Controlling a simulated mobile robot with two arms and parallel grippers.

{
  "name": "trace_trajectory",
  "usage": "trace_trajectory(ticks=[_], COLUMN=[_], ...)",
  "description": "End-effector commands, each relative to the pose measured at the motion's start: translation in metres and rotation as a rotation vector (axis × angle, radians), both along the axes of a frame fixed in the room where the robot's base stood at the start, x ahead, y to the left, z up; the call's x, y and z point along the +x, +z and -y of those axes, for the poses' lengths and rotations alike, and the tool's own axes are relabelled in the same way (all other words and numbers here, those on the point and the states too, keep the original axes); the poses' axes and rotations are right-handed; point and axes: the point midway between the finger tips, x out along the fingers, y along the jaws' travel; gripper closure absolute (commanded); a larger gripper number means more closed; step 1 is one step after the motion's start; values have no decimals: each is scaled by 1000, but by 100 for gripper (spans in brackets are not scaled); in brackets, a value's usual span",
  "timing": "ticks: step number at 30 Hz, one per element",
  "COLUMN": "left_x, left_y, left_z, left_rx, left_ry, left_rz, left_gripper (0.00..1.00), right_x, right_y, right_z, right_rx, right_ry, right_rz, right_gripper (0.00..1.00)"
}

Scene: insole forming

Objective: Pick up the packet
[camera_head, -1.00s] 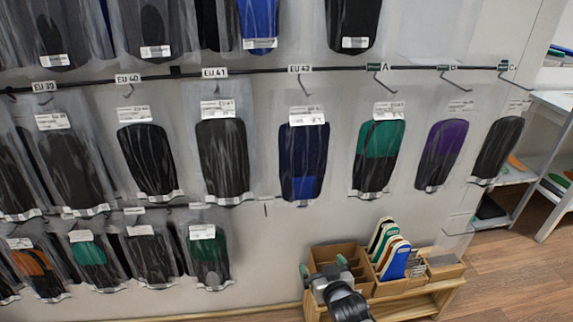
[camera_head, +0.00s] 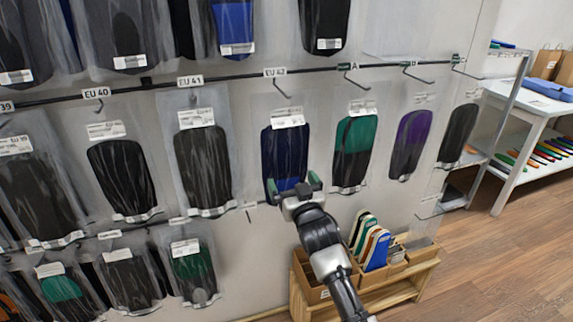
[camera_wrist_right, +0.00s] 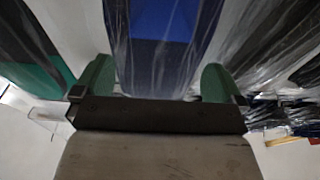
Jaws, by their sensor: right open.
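Several clear packets with insoles hang on a wall rack. The packet with the dark blue insole (camera_head: 285,150) hangs below the EU 42 label. My right gripper (camera_head: 293,184) is open, with its green fingertips at the lower end of this packet. In the right wrist view the blue packet (camera_wrist_right: 160,45) is ahead of and between the open green fingers of my right gripper (camera_wrist_right: 160,80). I cannot tell whether the fingers touch it. My left gripper is not in view.
A green and black packet (camera_head: 353,150) hangs close on the right, a black one (camera_head: 203,165) on the left. A wooden stand (camera_head: 395,275) with boxes and coloured insoles is below. A white shelf table (camera_head: 540,110) stands at the right.

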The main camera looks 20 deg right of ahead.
Motion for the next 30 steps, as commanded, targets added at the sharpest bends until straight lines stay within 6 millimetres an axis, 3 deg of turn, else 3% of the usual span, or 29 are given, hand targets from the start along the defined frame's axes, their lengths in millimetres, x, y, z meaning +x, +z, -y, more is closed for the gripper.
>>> trace_trajectory(ticks=[6, 15, 23, 30], left_x=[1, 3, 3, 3], left_y=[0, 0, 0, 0], left_z=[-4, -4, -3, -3], left_rx=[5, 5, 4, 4], left_ry=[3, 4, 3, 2], left_rz=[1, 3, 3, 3], left_gripper=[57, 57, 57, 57], right_x=[28, 32, 31, 31], right_y=[5, 5, 5, 6], right_z=[0, 0, 0, 0], right_rx=[0, 0, 0, 0], right_ry=[0, 0, 0, 0], right_rz=[0, -1, 0, 0], right_gripper=[0, 0, 38, 38])
